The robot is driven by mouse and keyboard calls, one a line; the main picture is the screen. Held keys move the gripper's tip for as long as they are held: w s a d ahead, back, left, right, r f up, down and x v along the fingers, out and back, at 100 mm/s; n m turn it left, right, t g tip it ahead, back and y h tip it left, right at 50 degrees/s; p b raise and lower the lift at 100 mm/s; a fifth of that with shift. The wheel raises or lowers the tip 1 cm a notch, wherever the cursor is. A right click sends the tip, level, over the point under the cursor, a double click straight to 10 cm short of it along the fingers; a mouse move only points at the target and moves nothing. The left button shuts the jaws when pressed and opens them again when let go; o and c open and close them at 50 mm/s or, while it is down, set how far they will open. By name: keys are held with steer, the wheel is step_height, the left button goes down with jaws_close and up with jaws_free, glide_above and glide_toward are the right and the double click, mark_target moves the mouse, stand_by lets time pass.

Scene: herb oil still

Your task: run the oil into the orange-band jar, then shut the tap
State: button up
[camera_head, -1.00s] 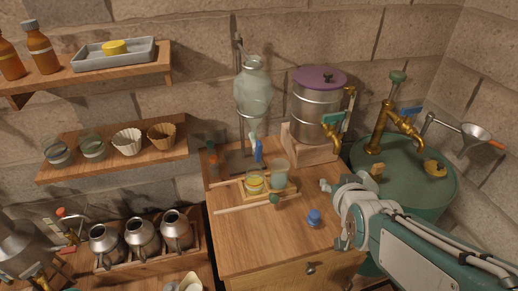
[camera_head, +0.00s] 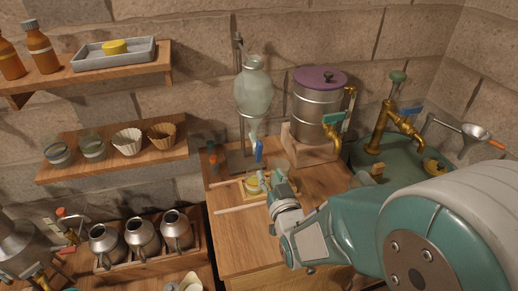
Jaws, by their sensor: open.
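The glass separating funnel (camera_head: 253,92) hangs upright on a stand at the back of the wooden cabinet. Its blue tap (camera_head: 258,151) is below the bulb; I cannot tell whether it is open. A small jar with yellow on it (camera_head: 252,185) stands in a shallow wooden tray (camera_head: 247,197) below the funnel. I cannot make out an orange band on it. My gripper (camera_head: 271,180) is open, just right of this jar and low over the tray; contact is unclear. It hides most of the pale green cup beside the jar.
A steel drum with a purple lid (camera_head: 320,78) and brass tap stands right of the funnel. A green barrel (camera_head: 403,157) is farther right. A small bottle (camera_head: 212,157) stands left of the stand. Shelves with jars (camera_head: 92,149) are at the left. The cabinet's front left is clear.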

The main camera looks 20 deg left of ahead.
mark_target(260, 152)
steer(key=x, duration=1)
steer(key=shift+w, duration=0.25)
jaws_close()
